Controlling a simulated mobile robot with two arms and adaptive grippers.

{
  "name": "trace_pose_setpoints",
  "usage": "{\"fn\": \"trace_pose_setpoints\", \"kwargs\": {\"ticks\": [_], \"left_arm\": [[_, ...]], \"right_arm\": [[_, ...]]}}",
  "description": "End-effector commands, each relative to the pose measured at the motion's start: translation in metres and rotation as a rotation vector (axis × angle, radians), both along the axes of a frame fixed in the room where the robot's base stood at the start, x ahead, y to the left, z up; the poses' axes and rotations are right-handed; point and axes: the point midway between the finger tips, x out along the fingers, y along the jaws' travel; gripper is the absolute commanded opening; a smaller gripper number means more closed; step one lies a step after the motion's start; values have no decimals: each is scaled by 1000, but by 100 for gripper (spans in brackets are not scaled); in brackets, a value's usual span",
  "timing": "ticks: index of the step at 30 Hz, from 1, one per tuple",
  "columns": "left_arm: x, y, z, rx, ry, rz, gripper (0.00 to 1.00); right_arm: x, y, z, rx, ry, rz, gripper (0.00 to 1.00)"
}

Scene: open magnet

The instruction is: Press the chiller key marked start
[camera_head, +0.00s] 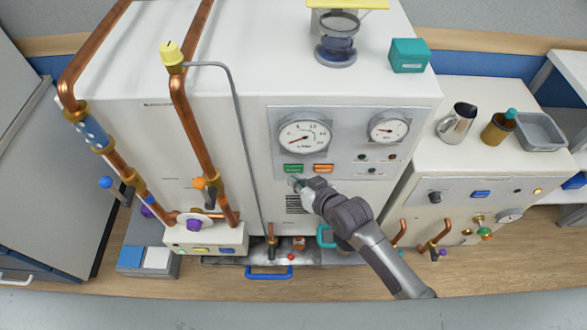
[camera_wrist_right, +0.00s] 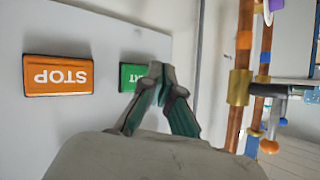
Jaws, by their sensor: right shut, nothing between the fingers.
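The chiller panel (camera_head: 345,182) is a grey plate on the front of a large white cabinet. It carries a green start key (camera_head: 293,168) and an orange stop key (camera_head: 323,168) side by side. In the right wrist view the orange key (camera_wrist_right: 58,75) reads STOP upside down, and the green key (camera_wrist_right: 138,77) is partly hidden behind my fingers. My right gripper (camera_head: 294,181) is shut and empty, its tips just below the green key in the head view. In the wrist view the fingertips (camera_wrist_right: 157,68) overlap the green key's edge; I cannot tell whether they touch it. My left gripper is not in view.
Two round gauges (camera_head: 303,136) (camera_head: 389,128) sit above the keys. Copper pipes (camera_head: 192,125) and a thin grey pipe (camera_head: 243,125) run down the cabinet left of the panel. A lower white unit (camera_head: 470,165) stands at right, with a metal jug (camera_head: 457,123) on it.

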Motion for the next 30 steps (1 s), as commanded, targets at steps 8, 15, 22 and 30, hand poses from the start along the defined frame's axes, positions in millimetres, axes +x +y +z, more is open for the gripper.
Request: {"fn": "trace_pose_setpoints", "kwargs": {"ticks": [8, 15, 22, 30], "left_arm": [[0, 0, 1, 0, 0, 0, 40], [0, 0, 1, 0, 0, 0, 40], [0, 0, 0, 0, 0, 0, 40], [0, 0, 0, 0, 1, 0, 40]], "right_arm": [[8, 0, 1, 0, -1, 0, 0], [8, 0, 0, 0, 0, 0, 0], [9, 0, 0, 0, 0, 0, 0], [13, 0, 0, -1, -1, 0, 0]]}}
